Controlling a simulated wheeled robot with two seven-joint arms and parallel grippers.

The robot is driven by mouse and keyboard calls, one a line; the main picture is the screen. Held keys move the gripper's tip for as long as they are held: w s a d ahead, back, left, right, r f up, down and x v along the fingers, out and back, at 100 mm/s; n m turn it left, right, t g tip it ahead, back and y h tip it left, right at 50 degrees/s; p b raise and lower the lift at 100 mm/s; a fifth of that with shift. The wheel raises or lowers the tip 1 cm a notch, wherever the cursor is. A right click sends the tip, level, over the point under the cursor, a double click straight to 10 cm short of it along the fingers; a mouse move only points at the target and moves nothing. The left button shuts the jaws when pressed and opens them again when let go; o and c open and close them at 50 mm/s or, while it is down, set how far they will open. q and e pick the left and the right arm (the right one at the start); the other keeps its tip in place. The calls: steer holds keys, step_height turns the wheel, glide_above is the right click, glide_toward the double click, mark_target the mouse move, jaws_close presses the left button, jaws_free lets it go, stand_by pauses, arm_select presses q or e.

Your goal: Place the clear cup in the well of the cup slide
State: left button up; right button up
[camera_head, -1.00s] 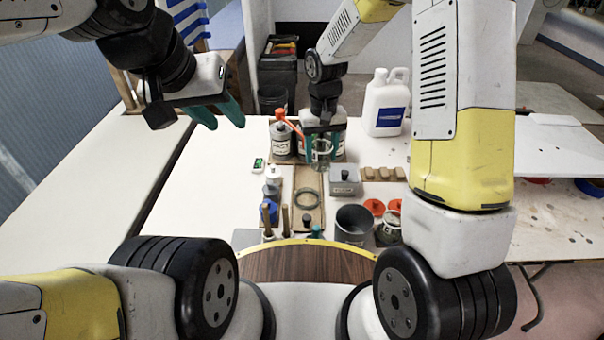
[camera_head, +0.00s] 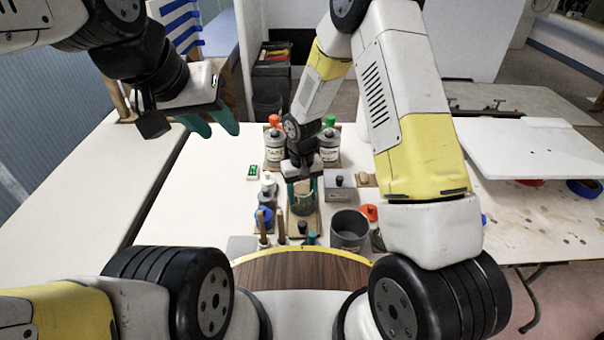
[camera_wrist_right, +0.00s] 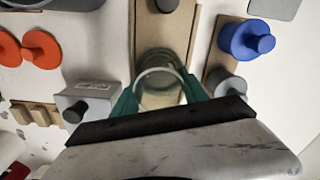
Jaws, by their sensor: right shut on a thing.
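The clear cup (camera_head: 302,204) is held between the teal fingers of my right gripper (camera_head: 302,192). In the right wrist view the cup (camera_wrist_right: 160,84) is seen from above, with a finger on each side of its rim. The cup is over the wooden cup slide (camera_wrist_right: 162,35), in line with the board; the dark ring on the slide is hidden behind the cup and gripper. I cannot tell whether the cup's base touches the slide. My left gripper (camera_head: 212,124) is open and empty, raised over the left side of the table.
A dark grey pot (camera_head: 349,230) is at front right. A blue-topped item (camera_wrist_right: 248,40) and small jars line the other side. Bottles (camera_head: 275,148) stand behind. The white table at left is clear.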

steer(key=o, duration=1.3)
steer(key=shift+f, duration=0.1)
steer(key=s+d+r+m+t+y, duration=0.1)
steer(key=s+d+r, duration=0.25)
steer(key=r, duration=1.05)
steer(key=s+d+r+t, duration=0.2)
steer(key=d+r, duration=0.3)
steer(key=r, duration=0.9)
steer(key=shift+s+d+r+m+t+y, duration=0.2)
steer(key=shift+s+d+r+m+t, duration=0.25)
steer(key=shift+s+d+r, duration=1.35)
steer(key=shift+s+d+r+m+t+y, duration=0.15)
steer(key=shift+s+r+t, duration=0.7)
steer(key=shift+s, duration=2.1)
steer(key=shift+s+d+r+m+t+y, duration=0.35)
steer(key=shift+s+d+r, duration=0.55)
steer(key=shift+s+r, duration=1.1)
steer(key=shift+s+f, duration=0.4)
